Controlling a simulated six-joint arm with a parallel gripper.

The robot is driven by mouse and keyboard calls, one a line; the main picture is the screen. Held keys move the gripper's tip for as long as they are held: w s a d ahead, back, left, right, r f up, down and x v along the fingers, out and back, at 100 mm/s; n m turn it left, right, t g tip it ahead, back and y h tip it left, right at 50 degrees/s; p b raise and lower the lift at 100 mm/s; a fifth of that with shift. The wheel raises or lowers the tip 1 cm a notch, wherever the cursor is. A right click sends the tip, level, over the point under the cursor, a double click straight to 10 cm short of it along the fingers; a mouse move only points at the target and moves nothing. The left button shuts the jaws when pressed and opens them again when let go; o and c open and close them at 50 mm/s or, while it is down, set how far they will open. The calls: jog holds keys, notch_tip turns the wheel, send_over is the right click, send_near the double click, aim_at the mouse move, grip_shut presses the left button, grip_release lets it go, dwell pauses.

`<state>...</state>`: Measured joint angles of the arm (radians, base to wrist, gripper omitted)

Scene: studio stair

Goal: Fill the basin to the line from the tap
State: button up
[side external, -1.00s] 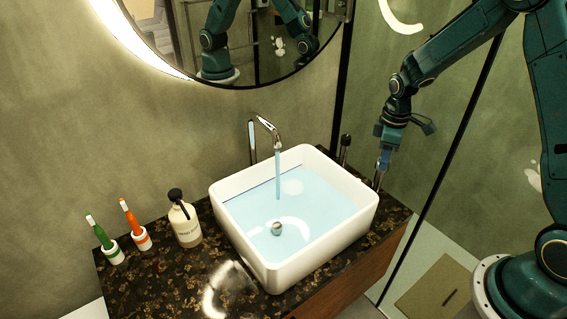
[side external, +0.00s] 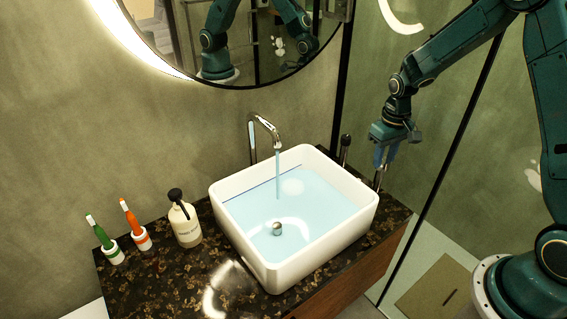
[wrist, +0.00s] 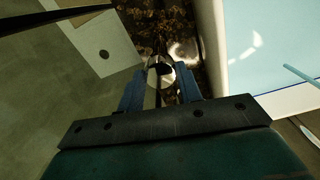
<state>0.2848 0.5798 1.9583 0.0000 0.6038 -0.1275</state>
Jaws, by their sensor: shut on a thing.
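The white basin (side external: 327,249) holds pale blue water (side external: 305,210). A dark line (side external: 250,188) runs along its inner back wall, and the water surface lies close to it; I cannot tell an exact gap. The chrome tap (side external: 253,140) arches over the back rim, and a thin stream (side external: 278,175) falls from its spout into the water. My gripper (side external: 381,168) points down beside the basin's right side, shut on a slim chrome handle (side external: 378,181). In the wrist view, the handle's round shiny part (wrist: 160,72) shows between my fingers.
A black-topped post (side external: 345,148) rises behind the basin. A glass panel stands at the right.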

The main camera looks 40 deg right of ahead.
aim_at(384, 160)
dwell(0.3)
jog(key=o, duration=1)
jog(key=shift+r, duration=0.2)
notch_tip(384, 160, up, 14)
jog(key=shift+f, duration=0.25)
